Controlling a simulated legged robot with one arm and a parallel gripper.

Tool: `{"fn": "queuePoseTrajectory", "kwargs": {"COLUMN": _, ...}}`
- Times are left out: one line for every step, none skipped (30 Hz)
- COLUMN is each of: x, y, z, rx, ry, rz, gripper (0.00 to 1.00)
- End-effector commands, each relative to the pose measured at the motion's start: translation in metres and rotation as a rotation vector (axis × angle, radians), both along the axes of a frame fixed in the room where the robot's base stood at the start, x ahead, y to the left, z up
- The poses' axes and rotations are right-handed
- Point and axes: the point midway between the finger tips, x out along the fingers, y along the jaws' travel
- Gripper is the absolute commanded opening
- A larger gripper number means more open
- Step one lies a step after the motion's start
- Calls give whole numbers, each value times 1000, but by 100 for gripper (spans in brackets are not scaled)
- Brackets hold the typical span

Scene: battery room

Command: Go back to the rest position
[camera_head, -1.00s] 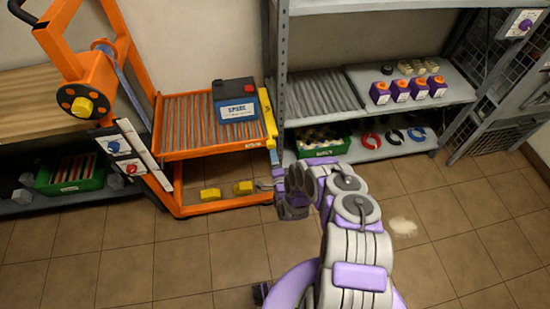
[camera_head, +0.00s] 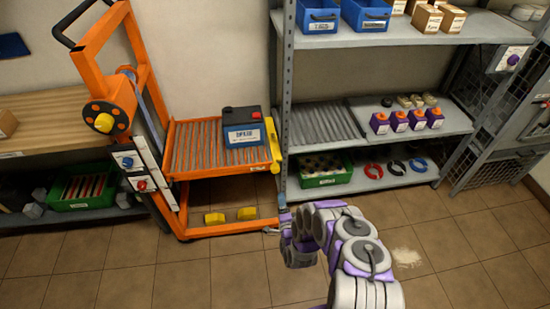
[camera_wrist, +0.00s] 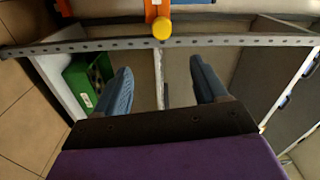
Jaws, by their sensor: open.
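My gripper shows in the wrist view (camera_wrist: 160,92) with its two blue-grey fingers apart and nothing between them. In the head view my purple and grey arm reaches up from the bottom, and its gripper end (camera_head: 272,231) is small and partly hidden by the arm, near the foot of the shelf post and the orange cart (camera_head: 222,230). A battery marked SPARE (camera_head: 243,127) sits on the cart's roller deck, apart from my gripper. In the wrist view a perforated grey shelf post (camera_wrist: 100,45) crosses beyond the fingers, with a yellow knob (camera_wrist: 162,28) behind it.
Blue bins (camera_head: 318,16) stand on top. A wooden bench (camera_head: 50,130) is at left, a mesh cabinet (camera_head: 500,130) at right. The tiled floor (camera_head: 100,260) in front is open.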

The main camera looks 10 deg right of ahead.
Motion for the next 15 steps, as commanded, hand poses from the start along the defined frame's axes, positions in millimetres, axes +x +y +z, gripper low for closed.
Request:
{"fn": "queuePoseTrajectory", "kwargs": {"x": 0, "y": 0, "z": 0, "rx": 0, "ry": 0, "rz": 0, "gripper": 72}}
{"fn": "queuePoseTrajectory", "kwargs": {"x": 0, "y": 0, "z": 0, "rx": 0, "ry": 0, "rz": 0, "gripper": 72}}
{"fn": "queuePoseTrajectory", "kwargs": {"x": 0, "y": 0, "z": 0, "rx": 0, "ry": 0, "rz": 0, "gripper": 72}}
{"fn": "queuePoseTrajectory", "kwargs": {"x": 0, "y": 0, "z": 0, "rx": -1, "ry": 0, "rz": 0, "gripper": 72}}
{"fn": "queuePoseTrajectory", "kwargs": {"x": 1, "y": 0, "z": 1, "rx": -3, "ry": 1, "rz": 1, "gripper": 72}}
{"fn": "queuePoseTrajectory", "kwargs": {"x": 3, "y": -1, "z": 2, "rx": -9, "ry": 4, "rz": 2, "gripper": 72}}
{"fn": "queuePoseTrajectory", "kwargs": {"x": 5, "y": -2, "z": 4, "rx": -17, "ry": 8, "rz": 4, "gripper": 72}}
{"fn": "queuePoseTrajectory", "kwargs": {"x": 8, "y": -3, "z": 6, "rx": -27, "ry": 15, "rz": 7, "gripper": 72}}
{"fn": "queuePoseTrajectory", "kwargs": {"x": 12, "y": -5, "z": 9, "rx": -46, "ry": 27, "rz": 11, "gripper": 72}}
{"fn": "queuePoseTrajectory", "kwargs": {"x": 16, "y": -7, "z": 10, "rx": -65, "ry": 42, "rz": 16, "gripper": 72}}
{"fn": "queuePoseTrajectory", "kwargs": {"x": 21, "y": -9, "z": 13, "rx": -85, "ry": 58, "rz": 21, "gripper": 72}}
{"fn": "queuePoseTrajectory", "kwargs": {"x": 28, "y": -13, "z": 19, "rx": -116, "ry": 77, "rz": 28, "gripper": 72}}
{"fn": "queuePoseTrajectory", "kwargs": {"x": 33, "y": -16, "z": 23, "rx": -143, "ry": 98, "rz": 34, "gripper": 72}}
{"fn": "queuePoseTrajectory", "kwargs": {"x": 37, "y": -20, "z": 26, "rx": -169, "ry": 120, "rz": 39, "gripper": 72}}
{"fn": "queuePoseTrajectory", "kwargs": {"x": 43, "y": -24, "z": 32, "rx": -205, "ry": 148, "rz": 45, "gripper": 72}}
